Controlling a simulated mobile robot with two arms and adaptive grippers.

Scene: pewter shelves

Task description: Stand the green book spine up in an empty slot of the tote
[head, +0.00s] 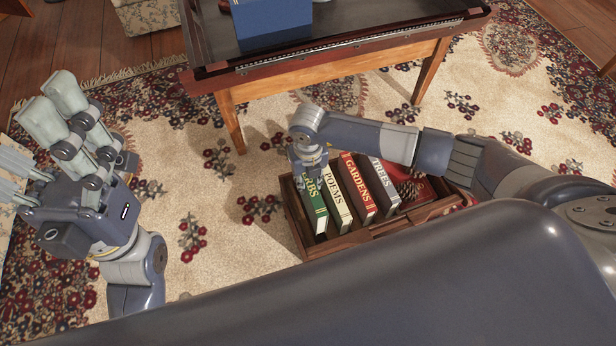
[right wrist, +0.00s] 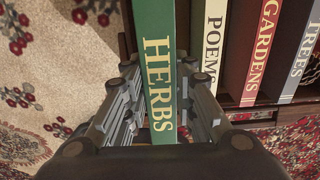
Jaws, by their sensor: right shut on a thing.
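The green book (head: 315,208), lettered HERBS, stands upright with its lettered spine up at the left end of the wooden tote (head: 375,234). It also fills the middle of the right wrist view (right wrist: 155,60). My right gripper (head: 311,172) is shut on it, with a finger on each side in the right wrist view (right wrist: 160,92). The book's lower part appears to be inside the tote's leftmost slot; its bottom edge is hidden, so I cannot tell if it touches the floor of the slot. My left gripper (head: 45,135) is open and empty, far left of the tote.
A cream POEMS book (head: 338,200), a red GARDENS book (head: 357,185) and a grey TREES book (head: 384,185) stand in the tote. Red items lie at its right end, partly behind my arm. A table (head: 330,64) bearing a blue box (head: 270,20) stands beyond. Patterned rug surrounds the tote.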

